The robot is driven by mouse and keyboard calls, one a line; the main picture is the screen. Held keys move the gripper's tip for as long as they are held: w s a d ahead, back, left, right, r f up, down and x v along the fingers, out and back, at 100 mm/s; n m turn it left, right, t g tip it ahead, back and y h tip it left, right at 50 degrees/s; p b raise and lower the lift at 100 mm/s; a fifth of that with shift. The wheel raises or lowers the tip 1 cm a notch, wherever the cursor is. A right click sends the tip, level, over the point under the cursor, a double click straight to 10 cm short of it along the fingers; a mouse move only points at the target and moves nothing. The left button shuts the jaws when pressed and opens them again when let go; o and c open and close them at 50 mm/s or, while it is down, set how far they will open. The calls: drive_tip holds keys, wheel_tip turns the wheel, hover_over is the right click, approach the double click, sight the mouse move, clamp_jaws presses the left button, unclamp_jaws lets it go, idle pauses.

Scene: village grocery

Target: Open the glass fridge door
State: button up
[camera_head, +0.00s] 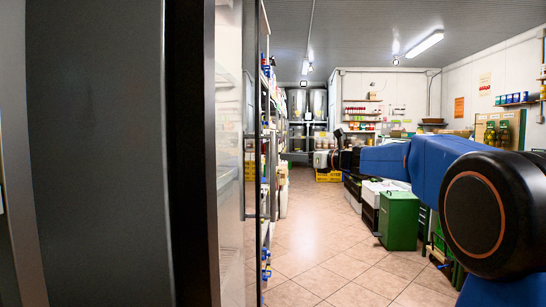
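The glass fridge door (230,240) stands at the left, seen at a very steep angle. Pale shelves show through or beside its glass. A thin vertical bar handle (243,180) shows near the door's far edge. I cannot tell from this angle whether the door is fully closed. My blue arm reaches in from the right, with its end pointing left across the aisle. My gripper (322,159) is small and dark at the arm's far end. It appears in the picture to the right of the handle, apart from it. Its fingers are too small to tell open or shut.
A dark upright panel (95,150) fills the near left. Stocked shelves (267,130) stand beyond the door. The tiled floor (310,245) between is clear. Wall shelves hold goods at the back.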

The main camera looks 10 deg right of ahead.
sight(273, 155)
drive_tip(key=x, duration=0.9)
drive_tip(key=shift+s, duration=0.1)
clamp_jaws()
